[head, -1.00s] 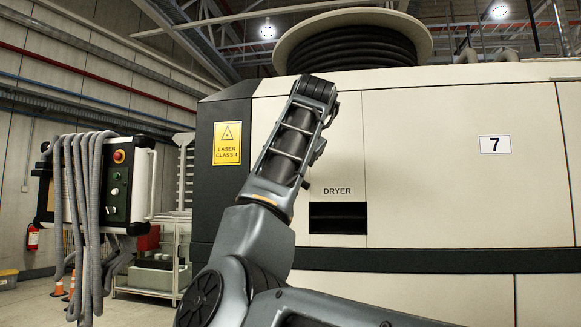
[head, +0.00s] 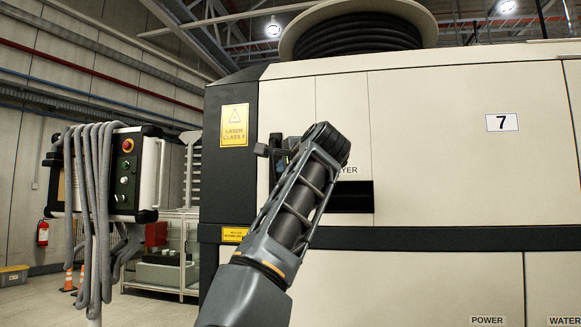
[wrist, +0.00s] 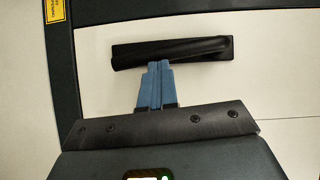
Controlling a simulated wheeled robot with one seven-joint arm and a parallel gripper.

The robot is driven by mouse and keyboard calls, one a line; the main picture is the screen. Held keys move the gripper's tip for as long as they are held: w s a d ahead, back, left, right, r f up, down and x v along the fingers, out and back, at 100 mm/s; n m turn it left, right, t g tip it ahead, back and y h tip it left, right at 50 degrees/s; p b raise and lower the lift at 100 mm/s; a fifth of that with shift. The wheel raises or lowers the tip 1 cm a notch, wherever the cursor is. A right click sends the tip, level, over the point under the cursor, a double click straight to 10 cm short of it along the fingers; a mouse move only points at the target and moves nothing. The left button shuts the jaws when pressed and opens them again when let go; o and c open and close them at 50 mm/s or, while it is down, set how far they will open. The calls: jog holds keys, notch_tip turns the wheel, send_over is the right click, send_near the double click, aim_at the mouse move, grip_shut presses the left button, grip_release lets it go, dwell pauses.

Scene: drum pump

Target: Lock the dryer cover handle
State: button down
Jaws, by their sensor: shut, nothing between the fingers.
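The cover handle (wrist: 172,50) is a dark, elongated bar on a cream panel in the wrist view. It lies nearly level there, with its right end slightly higher. My gripper (wrist: 156,66) has its blue fingers together with nothing between them. The fingertips overlap the handle's near edge left of its middle; I cannot tell whether they touch it. In the head view my arm crosses the dryer panel (head: 342,115), partly covering the DRYER label. A small dark part shows beside my wrist, but I cannot tell whether it is gripper or handle.
A dark slot (head: 352,197) lies below the DRYER label. A yellow laser sign (head: 234,125) is on the machine's dark corner. A control box (head: 128,172) draped with grey hoses and a shelf rack (head: 165,268) stand to the left. A black hose reel (head: 358,38) sits on top.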

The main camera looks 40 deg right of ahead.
jog(key=shift+w+a+f, duration=0.25)
jog(key=shift+w+f, duration=0.05)
jog(key=shift+w, duration=0.2)
dwell(0.4)
